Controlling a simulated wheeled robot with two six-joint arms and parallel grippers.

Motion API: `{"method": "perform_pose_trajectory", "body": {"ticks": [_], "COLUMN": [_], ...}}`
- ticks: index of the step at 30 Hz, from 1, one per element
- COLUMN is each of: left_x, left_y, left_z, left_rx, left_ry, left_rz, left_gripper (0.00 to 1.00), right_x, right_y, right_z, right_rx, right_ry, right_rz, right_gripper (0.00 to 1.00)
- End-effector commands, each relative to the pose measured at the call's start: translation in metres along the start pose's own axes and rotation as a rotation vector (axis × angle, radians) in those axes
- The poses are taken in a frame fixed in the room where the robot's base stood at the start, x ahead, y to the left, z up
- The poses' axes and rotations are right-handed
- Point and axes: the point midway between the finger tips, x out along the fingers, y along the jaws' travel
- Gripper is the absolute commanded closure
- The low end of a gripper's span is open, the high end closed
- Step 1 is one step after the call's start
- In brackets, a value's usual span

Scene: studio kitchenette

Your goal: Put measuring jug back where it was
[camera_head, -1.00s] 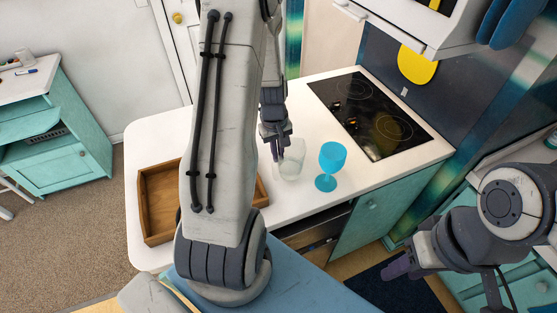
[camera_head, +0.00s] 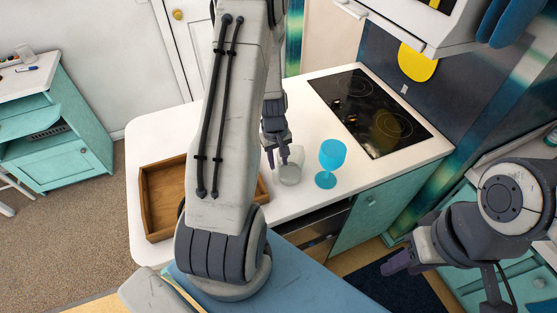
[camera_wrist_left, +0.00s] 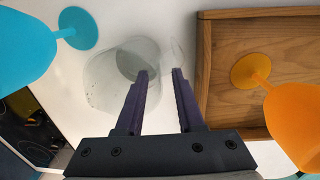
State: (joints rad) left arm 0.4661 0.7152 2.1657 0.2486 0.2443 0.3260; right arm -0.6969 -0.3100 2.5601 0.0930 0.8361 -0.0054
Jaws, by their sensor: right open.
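The clear measuring jug (camera_head: 290,173) stands on the white counter, left of the blue goblet (camera_head: 328,165). In the left wrist view the see-through jug (camera_wrist_left: 105,82) is just beyond my left fingertips, with a thin, faint part to its right. My left gripper (camera_head: 283,160) is low at the jug; its two fingers (camera_wrist_left: 160,73) are apart with a visible gap. I cannot tell whether a finger touches the jug. My right gripper (camera_head: 392,268) is open and empty, away from the counter at lower right.
A wooden tray (camera_head: 147,212) is left of the jug, partly hidden by my left arm. An orange goblet (camera_wrist_left: 255,68) stands in it. The blue goblet is close on the jug's other side. A black cooktop (camera_head: 375,115) lies behind. White counter is bare at the tray's back.

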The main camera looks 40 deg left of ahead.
Motion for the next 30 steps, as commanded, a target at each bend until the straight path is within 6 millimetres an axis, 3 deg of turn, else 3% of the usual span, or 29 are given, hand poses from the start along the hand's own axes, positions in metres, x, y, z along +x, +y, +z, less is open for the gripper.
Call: {"method": "perform_pose_trajectory", "body": {"ticks": [10,24,30], "left_x": [-0.014,-0.102,-0.121], "left_y": [0.001,0.000,0.000], "left_z": [-0.001,-0.001,0.000], "left_rx": [0.001,0.000,0.000], "left_ry": [0.003,0.005,0.002], "left_rz": [0.003,0.003,0.001], "left_gripper": [0.63,0.63,0.63], "right_x": [0.000,0.021,0.024], "right_y": [0.000,0.002,0.002], "right_z": [0.000,0.001,0.001], "right_rx": [0.000,0.003,0.004], "right_ry": [0.000,0.000,0.000], "right_rz": [0.000,0.000,0.000], "right_gripper": [0.56,0.56,0.56]}}
